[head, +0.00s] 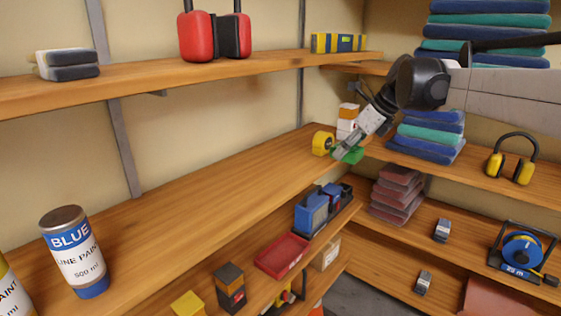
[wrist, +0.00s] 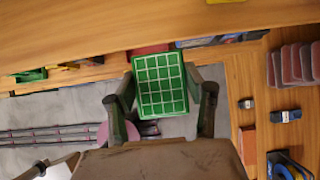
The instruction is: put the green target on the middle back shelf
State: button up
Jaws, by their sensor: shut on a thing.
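The green target (head: 352,155) is in my gripper (head: 347,149), near the right end of the middle back shelf (head: 200,215). In the wrist view the green target (wrist: 160,85) is a flat green rectangle with a pale grid, between the two fingers of my gripper (wrist: 160,92). The fingers are shut on its sides. In the wrist view a wooden shelf (wrist: 90,30) runs across the top, beyond the target. In the head view I cannot tell whether the target touches the shelf edge.
On the middle back shelf, a blue line paint can (head: 75,252) stands at the left, and a yellow tape measure (head: 322,143) and stacked boxes (head: 347,120) stand near the target. The shelf between is bare. The upper shelf (head: 140,78) overhangs. Folded blue cloths (head: 430,135) lie on the right.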

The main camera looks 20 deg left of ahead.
jog(key=p, duration=0.4)
send_over(290, 162)
jog(key=s+d, duration=0.1)
jog(key=d, duration=0.1)
jog(key=shift+d+f, duration=0.15)
jog(key=shift+f, duration=0.45)
jog(key=shift+d+f, duration=0.15)
jog(key=shift+f, duration=0.4)
jog(key=shift+d+f, duration=0.1)
jog(key=shift+f, duration=0.25)
jog(key=shift+a+f+p, duration=0.15)
jog(key=shift+f+p, duration=0.2)
jog(key=shift+f, duration=0.55)
jog(key=shift+a+f+p, duration=0.15)
jog(key=shift+f+p, duration=0.2)
jog(key=shift+f, duration=0.5)
jog(key=shift+w+a+f, duration=0.1)
jog(key=shift+a+f, duration=0.1)
jog(key=shift+f, duration=0.1)
jog(key=shift+d, duration=0.1)
jog(key=o, duration=0.7)
jog(key=shift+f, duration=0.15)
jog(key=o, duration=0.5)
